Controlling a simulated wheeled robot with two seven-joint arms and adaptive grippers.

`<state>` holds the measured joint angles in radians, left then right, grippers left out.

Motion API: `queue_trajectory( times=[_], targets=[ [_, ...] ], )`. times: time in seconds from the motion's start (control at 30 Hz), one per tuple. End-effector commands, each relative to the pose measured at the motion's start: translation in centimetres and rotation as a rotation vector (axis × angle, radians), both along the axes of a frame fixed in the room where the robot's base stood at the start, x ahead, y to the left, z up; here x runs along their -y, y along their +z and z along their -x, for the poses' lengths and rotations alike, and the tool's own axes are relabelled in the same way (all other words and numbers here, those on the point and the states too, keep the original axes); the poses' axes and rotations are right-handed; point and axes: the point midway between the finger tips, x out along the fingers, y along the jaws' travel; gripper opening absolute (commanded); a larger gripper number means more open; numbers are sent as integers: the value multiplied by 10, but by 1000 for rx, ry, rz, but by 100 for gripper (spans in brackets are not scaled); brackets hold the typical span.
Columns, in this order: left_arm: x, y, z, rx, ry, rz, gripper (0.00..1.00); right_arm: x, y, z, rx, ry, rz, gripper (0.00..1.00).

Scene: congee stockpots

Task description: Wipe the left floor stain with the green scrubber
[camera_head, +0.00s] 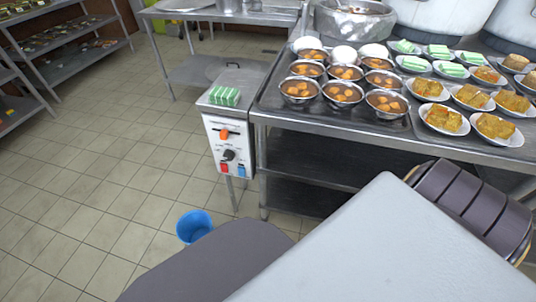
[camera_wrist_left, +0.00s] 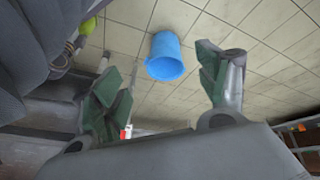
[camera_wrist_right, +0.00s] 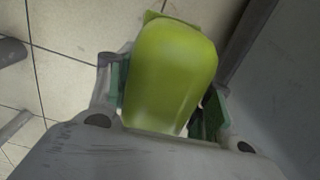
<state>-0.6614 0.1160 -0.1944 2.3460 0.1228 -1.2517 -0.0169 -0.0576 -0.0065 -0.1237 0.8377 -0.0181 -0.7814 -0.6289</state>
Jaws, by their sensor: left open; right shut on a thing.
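The green scrubber (camera_wrist_right: 172,75) is a yellow-green rounded block that fills the middle of the right wrist view. My right gripper (camera_wrist_right: 160,92) is shut on it, one finger on each side. Tiled floor lies behind it. A small yellow-green piece (camera_wrist_left: 87,26) shows at the upper left of the left wrist view, and I cannot tell if it is the scrubber. My left gripper (camera_wrist_left: 160,82) is open and empty, its fingers wide apart above the floor. Neither gripper shows in the head view. I cannot make out a floor stain clearly in any view.
A blue bucket (camera_head: 194,226) stands on the floor, also seen between the left fingers (camera_wrist_left: 166,57). A control box (camera_head: 232,150) stands beside a steel table (camera_head: 330,176) laden with bowls and plates. Racks (camera_head: 35,84) stand at upper left. The floor (camera_head: 120,165) at left is open.

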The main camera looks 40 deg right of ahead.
Motion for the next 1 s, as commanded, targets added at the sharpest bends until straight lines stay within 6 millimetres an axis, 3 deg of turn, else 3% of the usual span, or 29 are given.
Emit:
queue_trajectory(
  times=[0.57,1.0],
  targets=[
    [-15,50,8,-66,-7,-74,74,0,22,1,0,-3,0,13],
    [-20,26,8,-121,-2,-102,74,-1,42,2,0,-5,0,13]
  ],
)
